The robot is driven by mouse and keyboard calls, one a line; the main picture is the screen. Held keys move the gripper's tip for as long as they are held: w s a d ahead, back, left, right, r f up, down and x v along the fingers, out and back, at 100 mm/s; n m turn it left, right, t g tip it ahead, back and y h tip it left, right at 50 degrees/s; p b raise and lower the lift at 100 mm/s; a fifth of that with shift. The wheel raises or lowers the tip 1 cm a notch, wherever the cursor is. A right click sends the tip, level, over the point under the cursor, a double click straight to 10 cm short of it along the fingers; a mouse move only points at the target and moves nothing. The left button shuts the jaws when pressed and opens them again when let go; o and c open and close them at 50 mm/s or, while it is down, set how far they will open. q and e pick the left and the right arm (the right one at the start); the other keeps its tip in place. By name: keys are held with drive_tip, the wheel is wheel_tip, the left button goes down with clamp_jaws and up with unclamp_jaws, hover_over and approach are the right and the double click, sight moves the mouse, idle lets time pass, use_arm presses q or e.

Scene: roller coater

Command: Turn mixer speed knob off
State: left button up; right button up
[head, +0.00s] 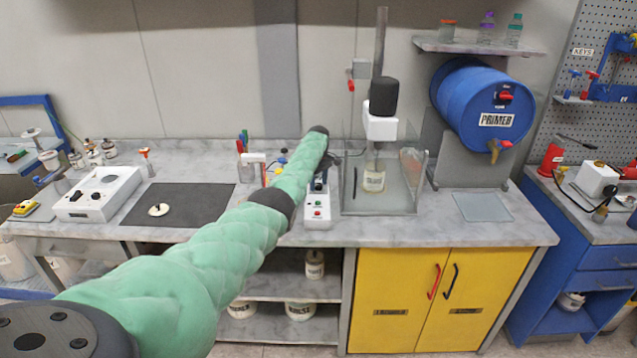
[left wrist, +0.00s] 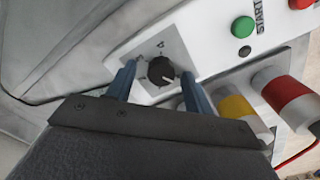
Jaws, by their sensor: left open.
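The black mixer speed knob (left wrist: 161,72) sits on a square dial plate on a white control box. Its pale pointer line aims toward the lower right in the left wrist view. My left gripper (left wrist: 158,68) is open, with one blue finger on each side of the knob; I cannot tell whether either touches it. In the head view the white control box (head: 317,222) stands on the bench beside the mixer (head: 382,128), and my left arm reaches over to it. The knob is not clear in the head view. My right gripper is not in view.
A green START button (left wrist: 242,27) and a red button (left wrist: 300,3) are on the same panel. Banded cylinders (left wrist: 290,95) lie close beside the box. A clear tank holds a labelled beaker (head: 374,181).

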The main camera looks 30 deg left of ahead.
sight(318, 184)
use_arm(q)
drive_tip(key=shift+r, duration=0.15)
drive_tip(key=shift+r+b, duration=0.3)
drive_tip(key=shift+r, duration=0.1)
wheel_tip(318, 184, up, 6)
drive_tip(key=shift+f+b, duration=0.25)
drive_tip(key=shift+b, duration=0.85)
drive_tip(key=shift+r, duration=0.6)
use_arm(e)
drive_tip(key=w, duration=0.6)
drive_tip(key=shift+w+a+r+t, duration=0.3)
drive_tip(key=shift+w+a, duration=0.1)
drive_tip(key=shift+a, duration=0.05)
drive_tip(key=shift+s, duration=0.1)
